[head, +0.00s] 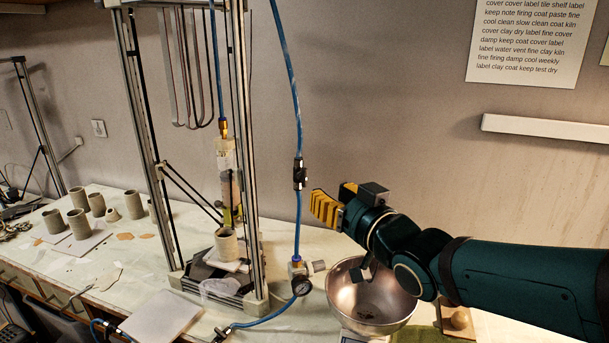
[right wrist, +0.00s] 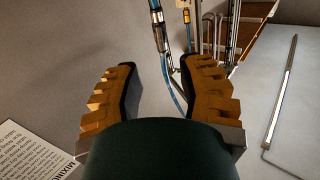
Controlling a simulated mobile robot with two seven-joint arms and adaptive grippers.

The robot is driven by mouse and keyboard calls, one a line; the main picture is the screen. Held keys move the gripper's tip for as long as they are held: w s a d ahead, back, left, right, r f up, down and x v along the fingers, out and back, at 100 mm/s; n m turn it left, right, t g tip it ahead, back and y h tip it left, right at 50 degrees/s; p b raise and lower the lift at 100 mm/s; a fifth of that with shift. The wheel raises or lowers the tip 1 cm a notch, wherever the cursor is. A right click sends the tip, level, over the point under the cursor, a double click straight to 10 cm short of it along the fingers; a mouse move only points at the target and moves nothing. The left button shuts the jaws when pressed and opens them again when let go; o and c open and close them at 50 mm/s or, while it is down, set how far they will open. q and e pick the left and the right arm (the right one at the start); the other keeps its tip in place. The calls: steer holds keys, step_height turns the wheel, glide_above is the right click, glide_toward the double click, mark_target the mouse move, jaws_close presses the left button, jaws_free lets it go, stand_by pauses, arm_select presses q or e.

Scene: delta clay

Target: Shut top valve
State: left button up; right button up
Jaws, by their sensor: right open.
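The top valve (head: 300,174) is a small black in-line valve on the blue hose that hangs in front of the wall. My right gripper (head: 335,200) is open and empty, to the right of the hose and a little below the valve, apart from it in the picture. In the right wrist view, the open yellow-padded fingers (right wrist: 160,78) frame empty space. The blue hose (right wrist: 168,82) shows beyond them, with a dark and pale fitting (right wrist: 157,17) at the top edge. Whether the valve is turned open or shut is too small to tell. My left gripper is not in view.
A regulator with a gauge (head: 301,284) sits at the hose's lower end. A metal bowl (head: 371,298) stands below my right arm. The clay printer frame (head: 160,190) rises left of the hose. Several clay cups (head: 79,222) stand on the bench at left.

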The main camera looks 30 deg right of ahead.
mark_target(306, 178)
steer(key=w, duration=0.9)
steer(key=shift+w, duration=0.25)
steer(key=shift+s, duration=0.1)
jaws_close()
